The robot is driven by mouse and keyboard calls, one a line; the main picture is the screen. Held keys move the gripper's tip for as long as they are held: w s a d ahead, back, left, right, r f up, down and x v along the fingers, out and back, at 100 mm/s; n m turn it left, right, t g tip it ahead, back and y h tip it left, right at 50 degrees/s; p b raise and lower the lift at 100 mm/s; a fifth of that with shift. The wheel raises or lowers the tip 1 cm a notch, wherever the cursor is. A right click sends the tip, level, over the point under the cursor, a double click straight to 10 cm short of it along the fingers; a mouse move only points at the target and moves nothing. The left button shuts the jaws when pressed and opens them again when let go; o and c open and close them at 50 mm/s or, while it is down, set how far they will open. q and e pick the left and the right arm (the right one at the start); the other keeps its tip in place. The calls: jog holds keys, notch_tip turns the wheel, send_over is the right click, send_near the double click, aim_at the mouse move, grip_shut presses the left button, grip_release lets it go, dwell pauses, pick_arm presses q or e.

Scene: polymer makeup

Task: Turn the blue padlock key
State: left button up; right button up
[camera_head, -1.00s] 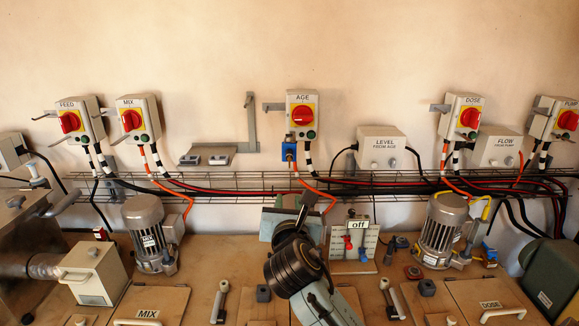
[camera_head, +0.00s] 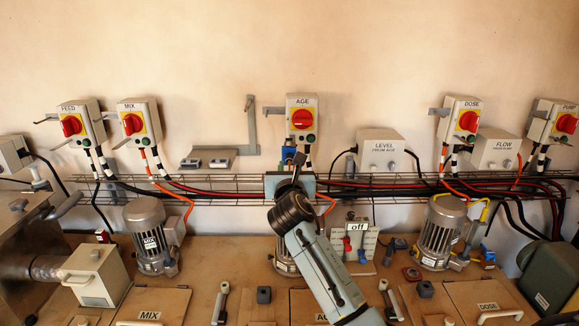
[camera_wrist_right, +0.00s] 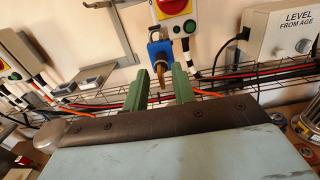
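The blue padlock (camera_head: 288,155) hangs just below the AGE switch box (camera_head: 301,119), which has a red rotary knob on yellow. In the right wrist view the blue padlock (camera_wrist_right: 160,54) has a brass-coloured key (camera_wrist_right: 161,78) pointing down and towards me from its lower part. My right gripper (camera_wrist_right: 159,86) has two green fingers set apart, one on each side of the key as seen from the wrist; I see gaps and cannot tell the remaining depth. In the head view my right gripper (camera_head: 297,168) is just below the padlock, partly hidden by its own wrist. My left gripper is not in view.
A wire cable tray (camera_head: 230,190) with red, black and orange cables runs along the wall behind my gripper. The LEVEL box (camera_head: 381,148) is to the right. A panel marked "off" (camera_head: 358,226) and a motor (camera_head: 442,232) stand below right.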

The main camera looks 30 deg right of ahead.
jog(key=shift+w+d, duration=0.2)
jog(key=shift+w, duration=0.1)
grip_shut()
